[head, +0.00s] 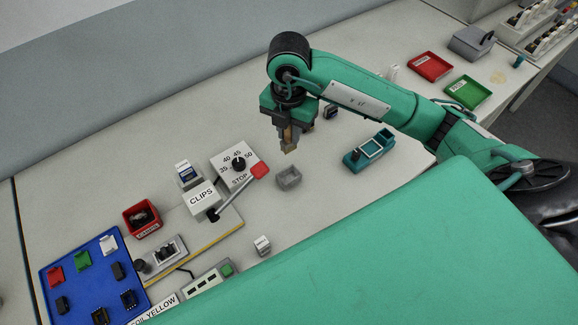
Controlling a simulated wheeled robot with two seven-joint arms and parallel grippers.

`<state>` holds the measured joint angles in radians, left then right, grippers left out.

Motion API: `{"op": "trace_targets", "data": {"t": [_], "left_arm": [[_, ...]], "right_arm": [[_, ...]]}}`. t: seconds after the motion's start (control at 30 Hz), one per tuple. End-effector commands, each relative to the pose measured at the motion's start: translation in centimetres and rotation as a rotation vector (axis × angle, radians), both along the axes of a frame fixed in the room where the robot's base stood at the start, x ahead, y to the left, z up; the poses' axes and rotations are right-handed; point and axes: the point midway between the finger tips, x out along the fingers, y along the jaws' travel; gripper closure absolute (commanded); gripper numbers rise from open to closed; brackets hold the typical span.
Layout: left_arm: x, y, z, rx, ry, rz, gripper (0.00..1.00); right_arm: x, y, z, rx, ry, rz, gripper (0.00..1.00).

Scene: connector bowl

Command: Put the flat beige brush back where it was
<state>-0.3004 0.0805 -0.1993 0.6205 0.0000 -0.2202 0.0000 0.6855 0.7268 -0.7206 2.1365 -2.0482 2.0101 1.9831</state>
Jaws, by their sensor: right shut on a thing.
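My right gripper (289,137) points down above the middle of the bench and is shut on a small beige thing (290,149), which looks like the flat beige brush. Only its lower end shows below the fingers; the rest is hidden by the gripper. I cannot tell which spot the brush came from. My left gripper is not in view.
A blue board (84,262) with several connectors lies at lower left. Red (430,66) and green (467,92) trays lie far right. Bench behind the gripper is mostly clear.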

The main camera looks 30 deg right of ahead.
Motion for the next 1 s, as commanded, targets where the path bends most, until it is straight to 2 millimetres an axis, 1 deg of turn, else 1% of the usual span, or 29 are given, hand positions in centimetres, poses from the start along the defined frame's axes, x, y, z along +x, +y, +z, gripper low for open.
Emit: {"op": "trace_targets", "data": {"t": [0.03, 0.33, 0.43, 0.5, 0.67, 0.9, 1.0], "left_arm": [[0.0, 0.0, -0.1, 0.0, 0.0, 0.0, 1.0], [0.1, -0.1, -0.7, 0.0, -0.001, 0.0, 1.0], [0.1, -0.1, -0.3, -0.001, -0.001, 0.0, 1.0], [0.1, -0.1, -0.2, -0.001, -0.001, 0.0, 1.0], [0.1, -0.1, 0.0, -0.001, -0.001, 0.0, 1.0], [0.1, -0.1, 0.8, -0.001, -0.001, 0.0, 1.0], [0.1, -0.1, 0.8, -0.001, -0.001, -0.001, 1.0]], "right_arm": [[-0.1, 0.1, -1.1, 0.002, 0.005, 0.001, 1.0], [-0.2, 0.1, -6.4, 0.003, 0.006, 0.001, 1.0], [-0.1, 0.0, -8.3, 0.0, 0.006, 0.0, 1.0], [-0.1, 0.0, -9.1, -0.001, 0.004, 0.0, 1.0], [0.0, 0.0, -10.4, -0.001, 0.002, 0.001, 1.0], [-0.1, 0.0, -13.8, 0.0, 0.004, 0.001, 1.0], [0.0, 0.0, -14.4, 0.0, 0.0, 0.002, 1.0]]}}
